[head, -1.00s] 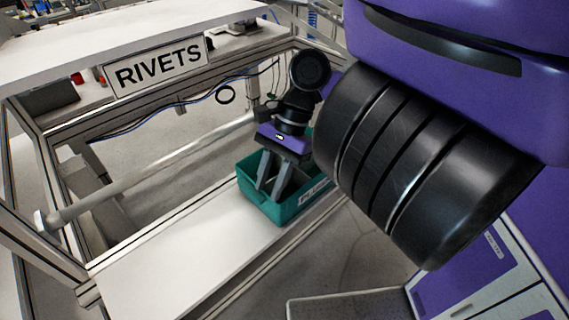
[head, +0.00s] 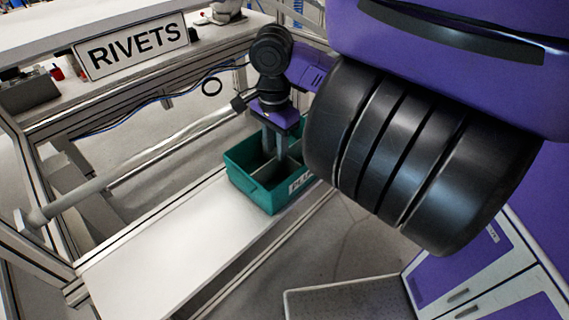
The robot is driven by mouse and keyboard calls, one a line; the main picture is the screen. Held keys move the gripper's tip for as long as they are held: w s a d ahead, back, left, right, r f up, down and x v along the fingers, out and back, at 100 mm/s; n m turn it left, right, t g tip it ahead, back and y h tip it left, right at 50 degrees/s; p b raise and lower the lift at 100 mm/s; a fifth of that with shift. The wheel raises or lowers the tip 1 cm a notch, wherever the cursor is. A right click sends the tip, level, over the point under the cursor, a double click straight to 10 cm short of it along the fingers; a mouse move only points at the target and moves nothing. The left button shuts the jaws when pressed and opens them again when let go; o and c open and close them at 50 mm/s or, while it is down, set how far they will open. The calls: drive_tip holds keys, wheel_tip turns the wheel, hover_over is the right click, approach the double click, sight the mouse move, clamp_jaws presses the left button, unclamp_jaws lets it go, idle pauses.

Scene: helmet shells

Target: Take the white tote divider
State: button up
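A green tote (head: 262,196) with a white label on its front stands on the pale lower shelf. My gripper (head: 275,154) points down, with its two grey fingers reaching into the tote. A narrow gap shows between the fingers. A pale strip, which may be the white tote divider (head: 266,171), shows faintly inside the tote near the fingertips. My fingers partly cover it, and I cannot tell whether they touch it or grip it.
The lower shelf (head: 165,262) is bare to the left of the tote. A metal rail (head: 150,157) and a blue cable run behind it. A RIVETS sign (head: 134,46) hangs on the upper shelf. My arm blocks much of the right side.

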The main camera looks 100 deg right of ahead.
sight(276, 175)
drive_tip(key=f+b, duration=0.1)
drive_tip(key=f, duration=0.2)
drive_tip(key=f+b, duration=0.1)
drive_tip(key=f, duration=0.3)
drive_tip(key=shift+w+a, duration=0.1)
drive_tip(key=shift+a, duration=0.1)
clamp_jaws()
idle(1.2)
